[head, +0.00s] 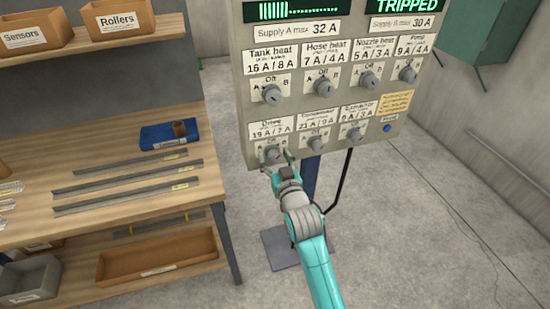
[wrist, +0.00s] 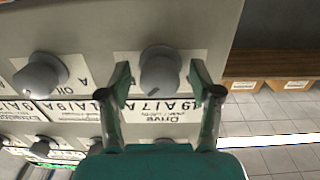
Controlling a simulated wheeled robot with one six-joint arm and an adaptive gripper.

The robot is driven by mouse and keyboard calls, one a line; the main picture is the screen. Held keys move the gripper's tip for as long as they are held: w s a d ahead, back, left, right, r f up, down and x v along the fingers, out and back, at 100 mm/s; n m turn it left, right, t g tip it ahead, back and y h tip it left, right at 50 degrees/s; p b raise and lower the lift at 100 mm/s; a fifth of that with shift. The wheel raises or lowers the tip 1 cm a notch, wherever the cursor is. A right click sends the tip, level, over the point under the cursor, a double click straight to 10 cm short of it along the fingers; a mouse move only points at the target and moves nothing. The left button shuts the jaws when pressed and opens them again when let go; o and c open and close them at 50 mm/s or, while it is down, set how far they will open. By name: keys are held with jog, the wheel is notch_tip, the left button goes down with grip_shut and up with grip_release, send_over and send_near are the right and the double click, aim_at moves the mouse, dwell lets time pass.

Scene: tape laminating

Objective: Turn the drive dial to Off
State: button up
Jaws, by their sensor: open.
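The drive dial (head: 272,154) is a grey round knob at the lower left of the grey control panel (head: 322,92), under a label reading "Drive 19 A / 7 A". My gripper (head: 277,161) is at this dial, open. In the wrist view, which shows the panel upside down, the dial (wrist: 160,72) sits between the two spread fingertips of my gripper (wrist: 161,84). Gaps show on both sides, so the fingers look apart from the knob.
The neighbouring compressor dial (head: 317,143) is close on the right; more dials sit above. The panel's right display reads "TRIPPED" (head: 407,5). A blue button (head: 387,128) is at lower right. A wooden workbench (head: 110,215) with metal strips and a blue tray (head: 168,136) stands left.

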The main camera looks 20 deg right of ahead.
jog(key=shift+w, duration=0.1)
jog(key=c, duration=1.1)
jog(key=shift+c, duration=0.2)
jog(key=shift+n, duration=0.3)
jog(key=n, duration=0.3)
jog(key=shift+n, duration=2.6)
